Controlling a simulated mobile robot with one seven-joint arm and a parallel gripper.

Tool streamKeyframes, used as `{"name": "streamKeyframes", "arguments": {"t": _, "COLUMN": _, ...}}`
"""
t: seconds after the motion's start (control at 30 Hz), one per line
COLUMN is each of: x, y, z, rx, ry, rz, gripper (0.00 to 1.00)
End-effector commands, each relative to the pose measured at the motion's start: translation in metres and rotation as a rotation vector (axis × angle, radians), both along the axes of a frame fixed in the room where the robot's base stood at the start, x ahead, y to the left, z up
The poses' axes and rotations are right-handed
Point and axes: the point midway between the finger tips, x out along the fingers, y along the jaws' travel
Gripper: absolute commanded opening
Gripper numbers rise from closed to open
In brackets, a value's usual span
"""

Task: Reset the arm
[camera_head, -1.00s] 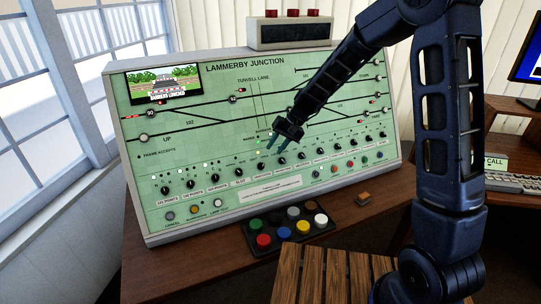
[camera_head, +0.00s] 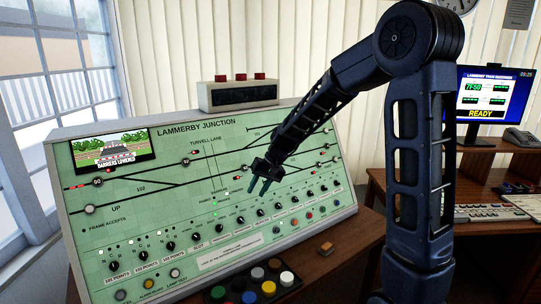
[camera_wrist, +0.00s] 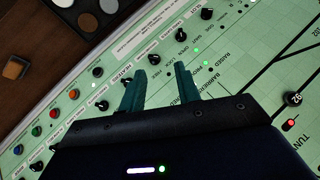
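My gripper (camera_head: 262,184) hangs in front of the green Lammerby Junction panel (camera_head: 130,215), near its middle, over the area beside the row of black knobs. In the wrist view its two teal fingers (camera_wrist: 160,88) are apart with nothing between them. The fingers point toward the black knobs and the green lights of the panel. I cannot tell how far the fingertips are from the panel face. My arm is bent, with its elbow raised high at the right of the head view.
A small panel screen (camera_head: 113,151) reads "barriers lowered". A monitor (camera_head: 494,96) reading "READY" stands right.

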Motion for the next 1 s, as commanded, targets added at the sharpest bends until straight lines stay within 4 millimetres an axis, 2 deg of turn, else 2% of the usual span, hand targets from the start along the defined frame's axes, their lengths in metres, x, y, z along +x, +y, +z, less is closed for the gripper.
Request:
{"name": "streamKeyframes", "arguments": {"t": 0.03, "x": -0.003, "y": -0.017, "z": 0.012, "rx": -0.008, "ry": -0.021, "rz": -0.01, "gripper": 0.33}}
{"name": "streamKeyframes", "arguments": {"t": 0.2, "x": -0.016, "y": -0.067, "z": 0.041, "rx": -0.05, "ry": -0.075, "rz": -0.039, "gripper": 0.33}}
{"name": "streamKeyframes", "arguments": {"t": 0.5, "x": -0.051, "y": -0.151, "z": 0.08, "rx": -0.13, "ry": -0.167, "rz": -0.102, "gripper": 0.33}}
{"name": "streamKeyframes", "arguments": {"t": 0.73, "x": -0.086, "y": -0.21, "z": 0.102, "rx": -0.198, "ry": -0.232, "rz": -0.16, "gripper": 0.33}}
{"name": "streamKeyframes", "arguments": {"t": 1.0, "x": -0.135, "y": -0.272, "z": 0.115, "rx": -0.286, "ry": -0.302, "rz": -0.24, "gripper": 0.33}}
